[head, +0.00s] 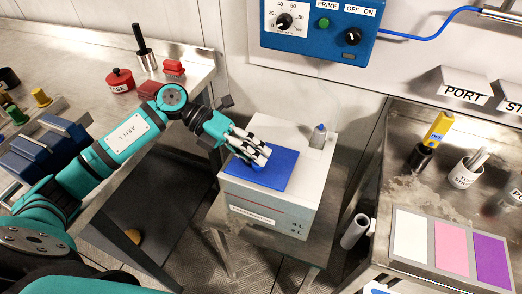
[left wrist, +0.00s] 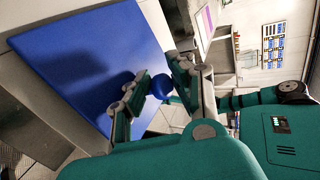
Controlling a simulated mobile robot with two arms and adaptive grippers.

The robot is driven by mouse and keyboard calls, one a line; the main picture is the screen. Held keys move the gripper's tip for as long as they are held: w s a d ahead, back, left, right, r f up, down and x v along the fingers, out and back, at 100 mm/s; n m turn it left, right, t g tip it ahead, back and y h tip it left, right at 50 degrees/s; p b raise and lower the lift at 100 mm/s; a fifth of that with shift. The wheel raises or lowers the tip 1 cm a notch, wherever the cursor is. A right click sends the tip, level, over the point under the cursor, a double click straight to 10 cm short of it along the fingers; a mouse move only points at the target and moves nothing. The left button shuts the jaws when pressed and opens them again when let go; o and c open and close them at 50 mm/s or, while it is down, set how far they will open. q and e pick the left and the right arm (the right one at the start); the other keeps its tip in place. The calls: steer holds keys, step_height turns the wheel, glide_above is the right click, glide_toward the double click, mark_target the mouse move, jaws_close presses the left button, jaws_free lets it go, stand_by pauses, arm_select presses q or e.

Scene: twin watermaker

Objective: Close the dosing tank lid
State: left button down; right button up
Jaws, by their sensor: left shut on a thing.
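The dosing tank (head: 265,215) is a pale box with a red stripe in the head view. Its blue lid (head: 277,177) lies flat or nearly flat over the top. My left gripper (head: 258,157) reaches down over the lid from the left. In the left wrist view the blue lid (left wrist: 85,50) fills the upper left. There my left gripper (left wrist: 163,85) has its fingers shut around a small round blue part (left wrist: 159,91), which looks like the lid's knob. The fingers hide part of the lid in the head view. My right gripper is not in view.
A small blue-tipped fitting (head: 319,136) stands on the tank's back right corner. A blue control box (head: 318,28) hangs on the wall behind. A steel bench (head: 430,185) with colour cards (head: 452,248) stands to the right. A red pot (head: 120,80) stands on the left bench.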

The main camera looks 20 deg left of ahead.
arm_select(q)
steer(key=shift+s+d+f+g, duration=0.1)
steer(key=shift+s+f+g, duration=0.25)
steer(key=shift+s, duration=0.3)
steer(key=c, duration=1.1)
jaws_free()
steer(key=shift+o, duration=0.2)
steer(key=shift+s, duration=0.1)
steer(key=v, duration=1.2)
steer(key=shift+w+r, duration=0.25)
